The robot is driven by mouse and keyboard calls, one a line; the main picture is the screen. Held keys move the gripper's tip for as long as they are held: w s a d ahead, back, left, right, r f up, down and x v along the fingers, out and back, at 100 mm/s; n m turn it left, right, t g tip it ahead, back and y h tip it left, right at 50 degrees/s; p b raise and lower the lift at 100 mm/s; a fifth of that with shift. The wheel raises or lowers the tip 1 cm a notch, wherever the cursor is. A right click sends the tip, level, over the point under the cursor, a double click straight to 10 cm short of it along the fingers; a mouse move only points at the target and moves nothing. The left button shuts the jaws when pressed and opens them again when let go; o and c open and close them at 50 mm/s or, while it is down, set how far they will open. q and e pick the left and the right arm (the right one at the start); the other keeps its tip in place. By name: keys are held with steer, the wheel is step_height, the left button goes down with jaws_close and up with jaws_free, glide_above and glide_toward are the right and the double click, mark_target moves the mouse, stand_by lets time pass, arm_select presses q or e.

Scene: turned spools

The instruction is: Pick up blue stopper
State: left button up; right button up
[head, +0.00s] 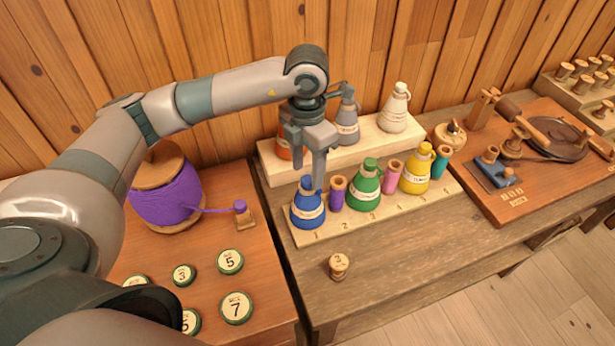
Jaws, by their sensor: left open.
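A blue bottle-shaped piece (308,211) with a pale label stands at the left end of the front pale board, in the place marked 1. Its blue stopper (306,183) is at its top. My left gripper (312,172) is open and points down right at the blue stopper. One finger reaches down beside the stopper, close to it. Whether it touches the stopper I cannot tell. My right gripper is not in view.
Purple, pink and teal cylinders and green (365,188) and yellow (416,172) bottles share the front board (330,228). Orange, grey and white bottles (395,110) stand on the raised board behind. A wooden peg (339,265) stands on clear table in front.

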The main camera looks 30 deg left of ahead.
arm_select(q)
steer(key=shift+f, duration=0.8)
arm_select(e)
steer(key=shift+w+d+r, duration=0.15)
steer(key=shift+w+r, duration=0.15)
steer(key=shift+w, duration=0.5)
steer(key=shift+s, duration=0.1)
arm_select(q)
steer(key=c, duration=1)
steer(key=shift+c, duration=0.5)
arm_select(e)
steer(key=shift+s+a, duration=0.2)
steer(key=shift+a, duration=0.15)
